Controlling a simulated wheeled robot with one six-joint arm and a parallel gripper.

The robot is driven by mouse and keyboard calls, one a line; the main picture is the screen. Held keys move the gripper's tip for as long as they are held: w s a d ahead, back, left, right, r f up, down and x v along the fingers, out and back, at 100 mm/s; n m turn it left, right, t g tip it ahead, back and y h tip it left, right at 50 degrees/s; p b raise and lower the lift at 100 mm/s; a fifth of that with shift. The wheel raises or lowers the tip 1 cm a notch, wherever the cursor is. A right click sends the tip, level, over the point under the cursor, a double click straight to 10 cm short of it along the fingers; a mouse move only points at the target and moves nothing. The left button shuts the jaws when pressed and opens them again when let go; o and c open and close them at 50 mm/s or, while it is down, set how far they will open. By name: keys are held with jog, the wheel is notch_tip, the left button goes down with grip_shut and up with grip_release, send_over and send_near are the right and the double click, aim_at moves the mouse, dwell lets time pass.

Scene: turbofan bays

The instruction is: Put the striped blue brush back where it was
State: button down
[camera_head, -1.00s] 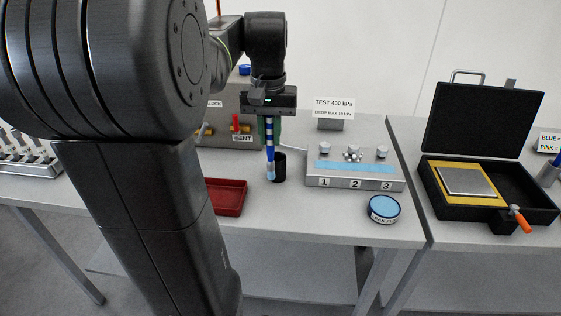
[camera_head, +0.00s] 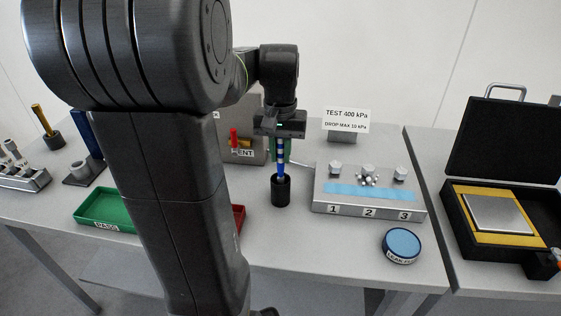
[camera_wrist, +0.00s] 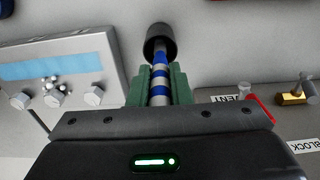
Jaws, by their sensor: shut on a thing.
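The striped blue brush (camera_head: 281,168) is upright, with blue and silver bands, gripped between the green fingers of my gripper (camera_head: 281,150). A black cup (camera_head: 280,191) stands on the table directly below. The brush's lower end reaches the cup's mouth and appears to be inside it; the tip is hidden. In the wrist view the brush (camera_wrist: 160,83) runs from my gripper (camera_wrist: 160,76) to the mouth of the black cup (camera_wrist: 159,42).
A grey test block (camera_head: 370,208) numbered 1 to 3 stands right of the cup, with a round blue-topped tin (camera_head: 401,243) in front. A grey panel with a red lever (camera_head: 234,138) is behind left. A green tray (camera_head: 104,207) and partly hidden red tray (camera_head: 239,217) lie left.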

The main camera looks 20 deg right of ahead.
aim_at(280, 176)
jog(key=shift+f, duration=1.3)
jog(key=shift+f, duration=0.2)
jog(key=c, duration=1.3)
grip_release()
jog(key=shift+c, duration=0.2)
jog(key=shift+r, duration=0.15)
notch_tip(280, 176, up, 12)
jog(key=shift+r+p, duration=0.1)
jog(key=shift+p, duration=0.35)
